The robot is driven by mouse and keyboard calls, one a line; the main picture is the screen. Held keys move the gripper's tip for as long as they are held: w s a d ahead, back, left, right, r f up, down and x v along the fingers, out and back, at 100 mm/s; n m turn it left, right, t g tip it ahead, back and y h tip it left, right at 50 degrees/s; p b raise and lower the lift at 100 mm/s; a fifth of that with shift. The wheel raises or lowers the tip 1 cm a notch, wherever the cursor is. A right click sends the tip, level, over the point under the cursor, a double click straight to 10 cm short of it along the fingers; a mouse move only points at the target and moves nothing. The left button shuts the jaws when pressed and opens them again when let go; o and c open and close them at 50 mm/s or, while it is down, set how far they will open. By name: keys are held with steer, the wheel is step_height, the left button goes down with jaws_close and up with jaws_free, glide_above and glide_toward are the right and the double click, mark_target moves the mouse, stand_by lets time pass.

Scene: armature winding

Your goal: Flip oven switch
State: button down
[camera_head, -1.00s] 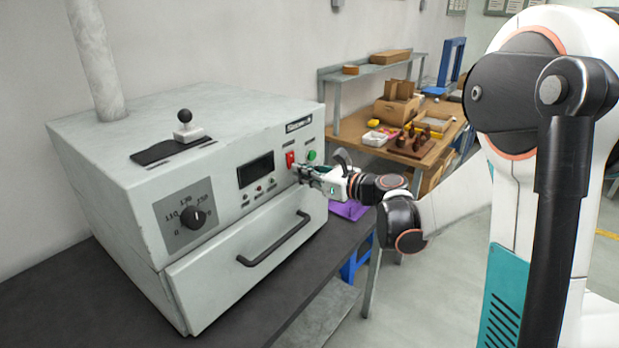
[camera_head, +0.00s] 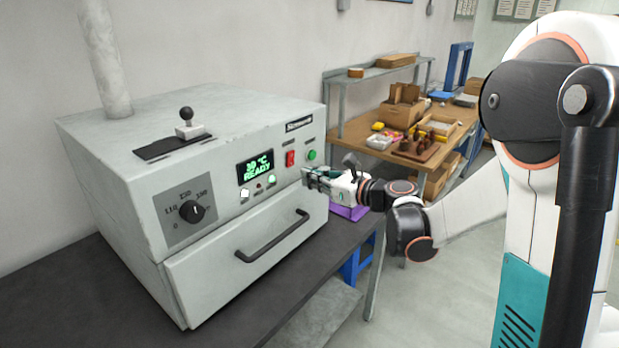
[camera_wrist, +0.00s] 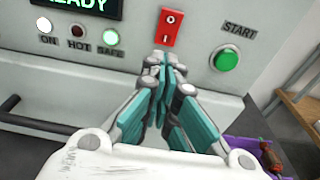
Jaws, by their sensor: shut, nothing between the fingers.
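The oven (camera_head: 120,195) is a large light grey box on a dark table. Its red rocker switch (camera_head: 290,158) sits on the front panel, right of the display (camera_head: 255,166), which is lit green and reads about 39 °C READY. In the wrist view the red switch (camera_wrist: 170,27) shows O above and I below. My gripper (camera_head: 306,177) is shut and empty, just in front of the panel below the switch. In the wrist view my gripper's fingertips (camera_wrist: 164,62) are together under the switch; I cannot tell whether they touch the panel. The ON and SAFE lamps are lit.
A green START button (camera_wrist: 225,59) is right of the switch. The oven has a dial (camera_head: 191,211), a drawer handle (camera_head: 272,238) and a lever (camera_head: 187,122) on top. A purple tray (camera_head: 350,211) lies right of it. A wooden workbench (camera_head: 385,150) stands behind.

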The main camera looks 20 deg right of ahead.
steer(key=s+d+f+p, duration=0.1)
steer(key=s+d+p, duration=0.1)
steer(key=s+d, duration=0.4)
steer(key=shift+s+f, duration=0.15)
steer(key=shift+s, duration=0.9)
steer(key=s+a+r+n+g+h+p, duration=0.3)
steer(key=s+a+n+g, duration=0.45)
steer(key=a+n, duration=0.6)
steer(key=s+d+f+n+h+b, duration=0.1)
steer(key=s+d+f+n+h, duration=0.1)
steer(key=s+n, duration=0.5)
steer(key=s+d+f+n+t+h+b, duration=0.1)
steer(key=s+d+n+h, duration=0.3)
steer(key=s+n, duration=0.4)
steer(key=s+d+f+b, duration=0.1)
steer(key=s, duration=0.2)
steer(key=shift+d+h, duration=0.4)
